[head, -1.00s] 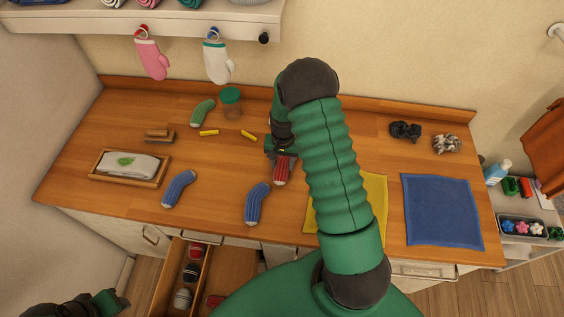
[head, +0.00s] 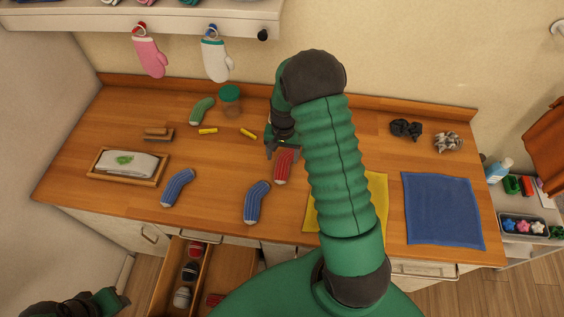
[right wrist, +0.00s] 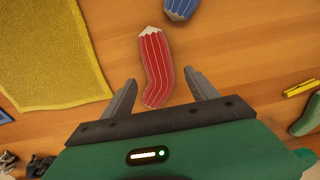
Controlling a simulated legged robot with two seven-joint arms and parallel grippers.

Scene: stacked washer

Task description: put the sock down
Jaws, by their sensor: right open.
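A red striped sock (head: 284,167) with a pale end lies on the wooden counter, left of the yellow cloth. My right gripper (head: 283,148) is just behind its far end. In the right wrist view the sock (right wrist: 155,62) reaches between the two spread fingers of the right gripper (right wrist: 160,100), which is open, with a gap on each side. My left arm shows only in part at the lower left of the head view; its fingers cannot be made out.
Two blue socks (head: 257,201) (head: 178,187) and a green sock (head: 202,110) lie on the counter (head: 225,170). A tray (head: 128,167) is at left. Yellow (head: 375,205) and blue cloths (head: 441,210) lie right. An open drawer (head: 178,275) with rolled socks is below.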

